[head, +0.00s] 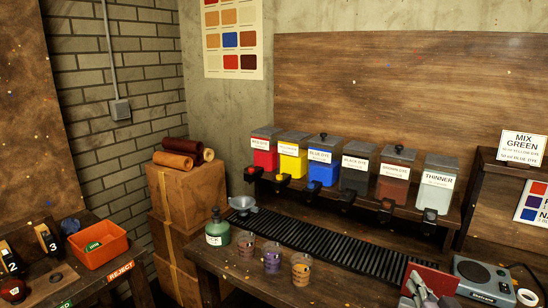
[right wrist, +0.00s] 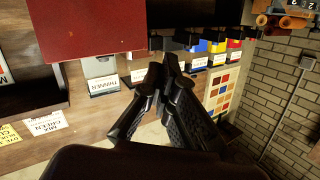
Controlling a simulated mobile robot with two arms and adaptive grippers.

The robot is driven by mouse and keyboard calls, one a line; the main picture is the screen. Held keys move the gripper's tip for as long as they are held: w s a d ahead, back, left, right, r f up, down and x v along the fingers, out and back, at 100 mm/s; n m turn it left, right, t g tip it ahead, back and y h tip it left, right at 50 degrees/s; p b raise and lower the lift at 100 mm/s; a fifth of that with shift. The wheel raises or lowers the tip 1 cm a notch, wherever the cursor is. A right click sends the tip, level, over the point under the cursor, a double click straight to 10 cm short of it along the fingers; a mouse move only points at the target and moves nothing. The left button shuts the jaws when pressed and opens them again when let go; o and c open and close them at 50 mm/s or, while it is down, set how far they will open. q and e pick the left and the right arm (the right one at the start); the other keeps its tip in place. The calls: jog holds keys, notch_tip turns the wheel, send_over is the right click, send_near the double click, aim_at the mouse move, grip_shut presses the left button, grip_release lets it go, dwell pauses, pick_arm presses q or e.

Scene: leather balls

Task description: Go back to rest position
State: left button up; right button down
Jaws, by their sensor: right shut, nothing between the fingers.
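My right gripper (right wrist: 165,62) shows in the right wrist view, its two dark fingers closed together at the tips. Nothing is held between them. The workbench with its dye dispensers lies beyond the fingers. My left gripper is in neither view.
A dispenser row, including a blue one (head: 323,172), stands behind a black slatted tray (head: 330,248). Cups (head: 301,268), a green bottle (head: 217,230) and a scale (head: 484,281) stand on the bench. An orange bin (head: 98,243) is at left. A dark red panel (right wrist: 95,28) shows in the wrist view.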

jog(key=s+a+f+n+g+y, duration=0.1)
jog(key=s+a+f+n+g, duration=0.25)
jog(key=s+a+f, duration=0.45)
jog(key=s+a+f+g, duration=0.2)
jog(key=s+f+g, duration=0.1)
jog(key=s, duration=0.5)
jog(key=s+a+f+n+g, duration=0.1)
jog(key=s+f+g, duration=0.25)
jog(key=s, duration=0.45)
jog(key=s+a+f+g, duration=0.2)
jog(key=s+f+g, duration=0.15)
jog(key=s, duration=0.45)
notch_tip(320, 180, down, 25)
jog(key=s, duration=0.1)
jog(key=s+d+f+g, duration=0.2)
jog(key=s+d+f, duration=0.1)
jog(key=s+f, duration=1.4)
jog(key=shift+s+f+n+h, duration=0.25)
jog(key=shift+f+n+h, duration=0.05)
jog(key=shift+n+h, duration=0.1)
